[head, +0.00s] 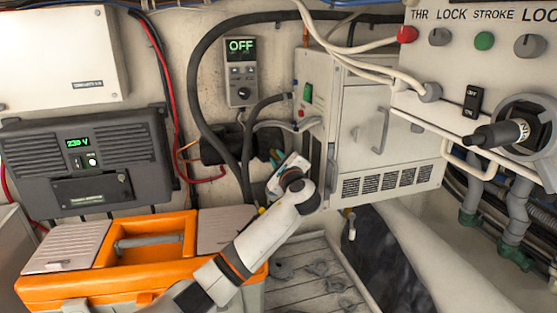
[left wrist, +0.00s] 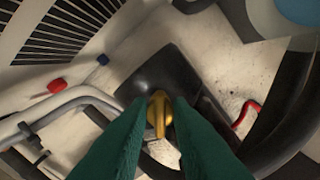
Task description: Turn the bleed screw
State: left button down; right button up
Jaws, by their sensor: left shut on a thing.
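The brass-coloured bleed screw (left wrist: 158,112) shows in the left wrist view, standing on a dark rounded body (left wrist: 175,75). My left gripper's green fingertips (left wrist: 159,120) are on either side of the screw, shut on it. In the head view my left gripper (head: 276,158) reaches toward the back wall beside the grey cabinet. The screw itself is hidden there behind the gripper and wrist. My right gripper is not in view.
The grey vented cabinet (head: 382,130) stands close to the right of my gripper. Black hoses (head: 197,85) run down the wall to its left. An orange toolbox (head: 85,285) sits at lower left. A red wire (left wrist: 246,112) lies right of the screw.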

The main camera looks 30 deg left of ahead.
pick_arm(q)
jog(key=m, duration=0.5)
jog(key=shift+f+m, duration=0.25)
jog(key=shift+m, duration=0.15)
jog(key=shift+s+f+m, duration=0.1)
jog(key=shift+f+m, duration=0.05)
jog(key=shift+m, duration=1.95)
jog(key=c, duration=1.3)
grip_release()
jog(key=shift+r, duration=0.2)
jog(key=shift+s+d, duration=0.1)
